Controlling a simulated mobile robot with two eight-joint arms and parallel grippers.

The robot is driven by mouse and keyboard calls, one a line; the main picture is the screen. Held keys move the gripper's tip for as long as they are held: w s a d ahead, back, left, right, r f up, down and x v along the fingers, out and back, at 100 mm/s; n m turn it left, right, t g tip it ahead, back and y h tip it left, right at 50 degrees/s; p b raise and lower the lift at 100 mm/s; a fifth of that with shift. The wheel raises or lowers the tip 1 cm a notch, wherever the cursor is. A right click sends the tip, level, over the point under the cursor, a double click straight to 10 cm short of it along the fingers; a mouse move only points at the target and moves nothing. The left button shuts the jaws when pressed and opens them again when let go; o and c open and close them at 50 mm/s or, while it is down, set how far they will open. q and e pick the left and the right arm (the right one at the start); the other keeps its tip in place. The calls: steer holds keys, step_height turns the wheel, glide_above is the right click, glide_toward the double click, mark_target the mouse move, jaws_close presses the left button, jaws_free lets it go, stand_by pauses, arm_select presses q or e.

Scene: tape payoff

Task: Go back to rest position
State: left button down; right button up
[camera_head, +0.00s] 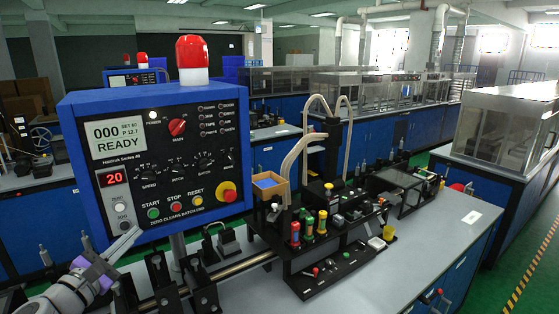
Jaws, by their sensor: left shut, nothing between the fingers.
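My left gripper (130,236) comes in from the lower left. I cannot tell whether the tips touch the panel. The panel's display (114,138) reads 000 and READY, and a small red display (115,179) reads 20. A red beacon (192,54) stands on top. My right gripper is out of view.
Other blue benches and glazed cabinets (510,125) stand behind. Green floor is clear at the right.

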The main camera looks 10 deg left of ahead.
arm_select(q)
steer(key=s+d+f+m+g+h, duration=0.2)
steer(key=s+d+f+m+g, duration=0.15)
steer(key=d+f+m, duration=0.45)
steer(key=s+d+f+m+g+h, duration=0.1)
steer(key=s+d+f+m+g, duration=0.25)
steer(key=d+f, duration=0.5)
steer(key=s+d+f+m+g+y, duration=0.4)
steer(key=s+f+m+g+y, duration=0.1)
steer(key=s+f+m, duration=0.7)
steer(key=shift+s+f+m+g+y, duration=0.3)
steer(key=shift+s+m+g, duration=0.3)
steer(key=shift+s+m, duration=0.65)
